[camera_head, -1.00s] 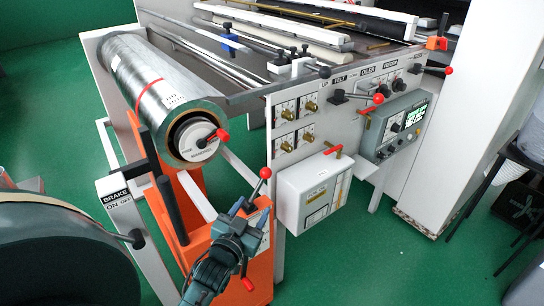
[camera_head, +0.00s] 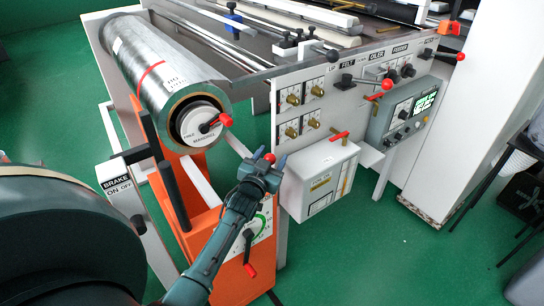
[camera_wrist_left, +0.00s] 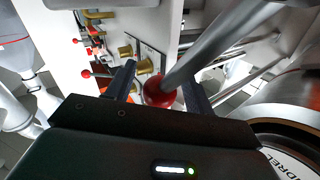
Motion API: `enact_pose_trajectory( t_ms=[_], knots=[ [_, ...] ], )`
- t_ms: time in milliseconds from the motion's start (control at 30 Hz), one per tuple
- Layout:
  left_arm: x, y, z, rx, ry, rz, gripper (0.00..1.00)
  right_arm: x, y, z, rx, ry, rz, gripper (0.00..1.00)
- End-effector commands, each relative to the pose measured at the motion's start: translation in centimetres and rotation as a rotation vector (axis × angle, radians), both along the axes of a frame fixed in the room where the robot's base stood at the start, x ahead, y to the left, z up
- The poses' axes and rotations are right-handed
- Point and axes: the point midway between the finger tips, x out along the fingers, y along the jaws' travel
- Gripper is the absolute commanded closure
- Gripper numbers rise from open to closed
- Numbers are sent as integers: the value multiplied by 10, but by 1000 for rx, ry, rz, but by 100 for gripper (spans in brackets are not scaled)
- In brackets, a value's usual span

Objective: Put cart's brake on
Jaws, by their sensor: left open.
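An orange cart (camera_head: 181,181) stands at the left end of the machine, under a large metal roll (camera_head: 150,70). A lever with a red ball knob (camera_head: 270,158) is at the cart. My left gripper (camera_head: 268,162) is open, its fingers on either side of this knob. In the left wrist view the red knob (camera_wrist_left: 160,91) sits between the open fingers (camera_wrist_left: 158,88), with a grey rod (camera_wrist_left: 215,45) running up from it. Contact cannot be told. A BRAKE ON/OFF label (camera_head: 116,184) is on a white post left of the cart. My right gripper is not in view.
A white box (camera_head: 318,182) with a red-handled valve hangs close right of my left gripper. The machine panel (camera_head: 345,100) carries gauges and levers. A second red knob (camera_head: 250,270) is low on the cart. Green floor (camera_head: 360,250) is clear at front right.

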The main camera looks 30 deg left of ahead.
Motion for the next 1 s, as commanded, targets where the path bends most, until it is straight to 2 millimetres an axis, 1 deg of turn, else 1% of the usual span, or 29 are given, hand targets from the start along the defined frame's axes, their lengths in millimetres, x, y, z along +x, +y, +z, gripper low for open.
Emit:
enact_pose_trajectory(
  t_ms=[100, 367, 400, 1000],
  knots=[
    [6, 1, 0, 0, -1, 0, 47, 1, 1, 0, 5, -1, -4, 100],
    [7, 1, 0, 0, 0, 0, 47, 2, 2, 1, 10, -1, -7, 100],
    [7, 1, 0, 0, 0, 0, 48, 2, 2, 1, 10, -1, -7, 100],
    [7, 1, 0, 0, 0, 0, 97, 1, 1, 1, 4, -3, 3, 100]
  ],
)
